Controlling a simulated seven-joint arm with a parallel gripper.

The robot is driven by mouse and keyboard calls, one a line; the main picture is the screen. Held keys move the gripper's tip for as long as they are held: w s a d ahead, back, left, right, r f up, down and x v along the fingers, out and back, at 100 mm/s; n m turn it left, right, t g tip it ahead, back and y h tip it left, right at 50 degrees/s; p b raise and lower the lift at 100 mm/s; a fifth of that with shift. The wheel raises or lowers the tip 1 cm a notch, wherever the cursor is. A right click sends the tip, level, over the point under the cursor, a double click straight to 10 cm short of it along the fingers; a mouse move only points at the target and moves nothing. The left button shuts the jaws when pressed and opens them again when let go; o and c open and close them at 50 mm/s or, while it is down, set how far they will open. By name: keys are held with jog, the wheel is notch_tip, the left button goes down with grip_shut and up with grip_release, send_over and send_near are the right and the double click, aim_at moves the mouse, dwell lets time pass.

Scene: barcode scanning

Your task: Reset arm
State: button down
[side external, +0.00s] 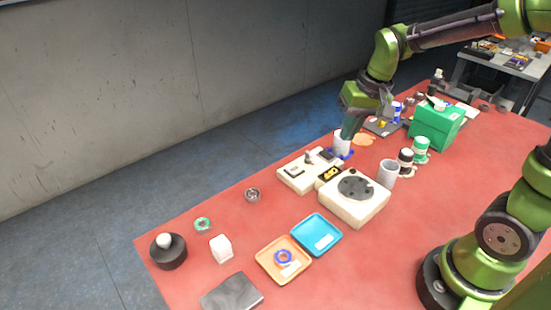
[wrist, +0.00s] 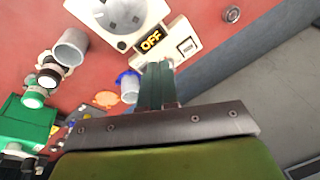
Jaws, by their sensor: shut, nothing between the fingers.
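My gripper (side external: 349,128) is over the far edge of the red table (side external: 204,269), behind the white rotary device and close to a white cup (side external: 342,146) in the side view. In the wrist view my gripper (wrist: 157,70) is shut with nothing between its fingers. Its fingertips are in front of the edge of the device with the OFF display (wrist: 150,41). The cup stands beside the fingers there. I cannot tell how high the fingertips are above the table.
A blue tray (side external: 330,222) and an orange tray (side external: 265,270) with a blue ring lie near the front. A grey cup (side external: 388,170), bottles (side external: 421,146) and a green box (side external: 437,127) crowd the right. A black round base (side external: 168,256) stands at left.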

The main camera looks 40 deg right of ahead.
jog(key=s+a+r+n+t+y, duration=0.1)
jog(key=s+a+r+t, duration=0.3)
jog(key=s, duration=0.6)
notch_tip(320, 180, up, 3)
jog(key=shift+s+a+f, duration=0.2)
jog(key=shift+s+a, duration=0.2)
jog(key=shift+a, duration=0.35)
